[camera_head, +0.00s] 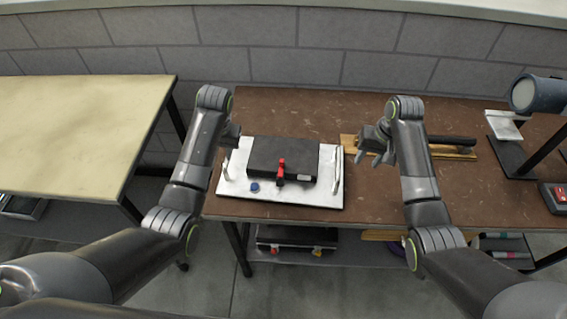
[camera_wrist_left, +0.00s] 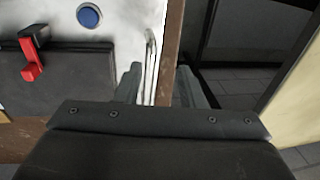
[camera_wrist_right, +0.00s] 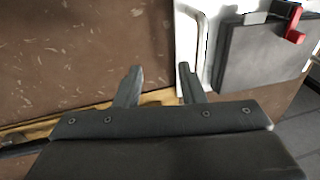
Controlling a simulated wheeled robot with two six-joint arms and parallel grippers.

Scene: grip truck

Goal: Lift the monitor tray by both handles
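The monitor tray (camera_head: 240,190) is a white board lying flat on the brown table, with a dark flat box-like monitor (camera_head: 270,157), a red clamp (camera_head: 281,168) and a blue knob (camera_head: 255,187) on it. Its metal handles stand at the left (camera_head: 226,162) and right (camera_head: 337,173) ends. My left gripper (camera_wrist_left: 159,75) is open, and the left handle (camera_wrist_left: 150,65) appears between its fingers in the left wrist view; contact cannot be told. My right gripper (camera_wrist_right: 159,72) is open and empty, to the right of the tray. The right handle (camera_wrist_right: 199,45) shows just beyond one finger.
A wooden strip with a dark bar (camera_head: 452,140) lies behind and right of my right gripper. A grey-blue cylinder on a stand (camera_head: 538,95) is at the far right. A pale table (camera_head: 75,125) stands left across a gap. A grey block wall is behind.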

